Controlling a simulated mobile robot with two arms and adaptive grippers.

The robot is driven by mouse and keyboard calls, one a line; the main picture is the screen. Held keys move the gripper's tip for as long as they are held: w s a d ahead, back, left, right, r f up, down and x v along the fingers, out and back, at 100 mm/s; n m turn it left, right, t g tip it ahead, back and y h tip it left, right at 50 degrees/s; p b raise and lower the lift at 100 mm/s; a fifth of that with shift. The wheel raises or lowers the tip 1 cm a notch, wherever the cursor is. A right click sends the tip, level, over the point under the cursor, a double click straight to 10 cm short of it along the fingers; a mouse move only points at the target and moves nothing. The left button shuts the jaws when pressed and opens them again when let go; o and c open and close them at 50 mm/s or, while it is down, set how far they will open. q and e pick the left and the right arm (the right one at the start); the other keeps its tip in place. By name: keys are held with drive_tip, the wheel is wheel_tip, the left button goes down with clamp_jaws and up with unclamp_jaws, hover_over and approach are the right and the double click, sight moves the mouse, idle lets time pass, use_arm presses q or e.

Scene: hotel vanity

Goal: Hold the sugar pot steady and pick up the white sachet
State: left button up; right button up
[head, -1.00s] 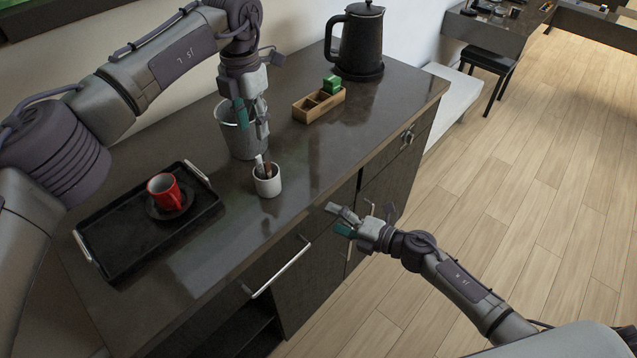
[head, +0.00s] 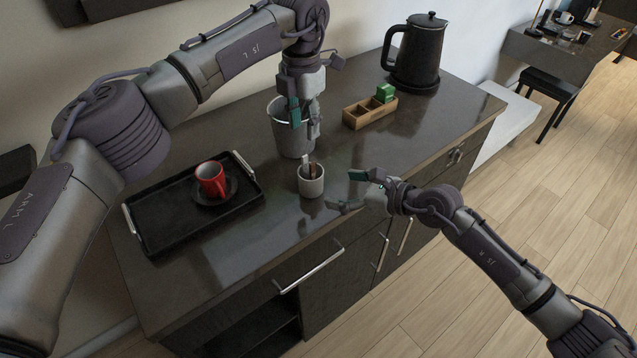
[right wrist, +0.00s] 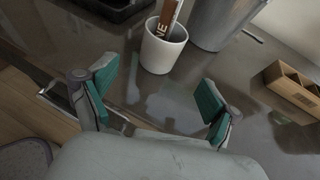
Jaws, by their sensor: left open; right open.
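The sugar pot (head: 311,185) is a small white cup standing upright on the dark counter, with sachets sticking out of its top. In the head view a white sachet (head: 305,158) leans at the left and a brown one (head: 314,170) beside it. The right wrist view shows the pot (right wrist: 162,55) and a brown sachet with white lettering (right wrist: 168,14); I cannot make out the white sachet there. My left gripper (head: 304,120) is open, pointing down above and behind the pot. My right gripper (head: 352,190) is open and empty, right of the pot and apart from it.
A grey bucket (head: 288,143) stands behind the pot, close to my left gripper. A black tray (head: 165,228) with a red cup (head: 211,180) on a saucer lies left. A wooden box (head: 358,117) and black kettle (head: 418,55) stand at the back right. The front counter (head: 235,255) is clear.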

sight(321, 185)
drive_tip(key=x, duration=0.9)
drive_tip(key=shift+w+a+f, duration=0.1)
drive_tip(key=shift+w+a, duration=0.05)
drive_tip(key=shift+a, duration=0.05)
